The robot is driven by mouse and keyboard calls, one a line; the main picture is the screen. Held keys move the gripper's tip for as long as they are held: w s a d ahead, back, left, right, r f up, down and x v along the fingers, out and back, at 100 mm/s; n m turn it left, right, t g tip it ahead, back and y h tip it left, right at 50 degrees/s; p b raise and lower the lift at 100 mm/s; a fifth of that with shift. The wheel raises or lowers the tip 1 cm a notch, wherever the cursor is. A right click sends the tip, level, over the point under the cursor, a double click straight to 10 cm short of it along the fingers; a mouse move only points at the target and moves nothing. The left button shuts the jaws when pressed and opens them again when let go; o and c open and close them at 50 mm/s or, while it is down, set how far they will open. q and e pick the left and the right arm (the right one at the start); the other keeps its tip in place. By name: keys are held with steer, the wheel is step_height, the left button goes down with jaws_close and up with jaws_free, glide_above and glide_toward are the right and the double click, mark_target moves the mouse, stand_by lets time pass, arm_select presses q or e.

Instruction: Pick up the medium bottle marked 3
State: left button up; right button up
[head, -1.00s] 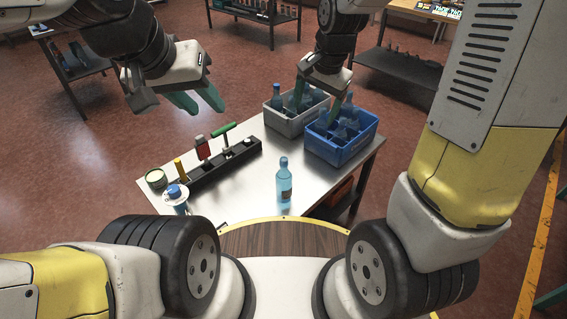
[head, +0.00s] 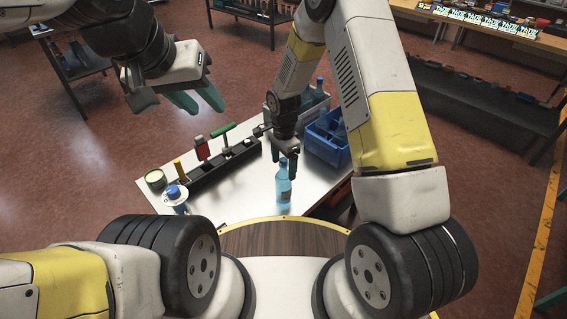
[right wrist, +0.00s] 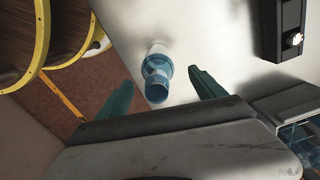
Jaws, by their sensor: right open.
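A light blue bottle (head: 283,193) with a darker blue cap and a dark label stands upright on the metal table. No number is legible on it. My right gripper (head: 285,160) points down just above it and partly hides its top. In the right wrist view the bottle (right wrist: 157,72) shows cap-first between the two green fingers (right wrist: 160,80), which are open with a gap on each side. My left gripper (head: 200,102) is open and empty, in the air beyond the table's left side.
A blue crate (head: 338,160) and a grey crate with bottles stand at the table's right, partly behind my right arm. A black rack (head: 205,172) with tools lies left of the bottle. A tin (head: 155,179) and a blue-capped container (head: 176,196) stand at the left edge.

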mark_target(283, 175)
steer(key=f, duration=0.5)
steer(key=shift+s, duration=0.2)
jaws_close()
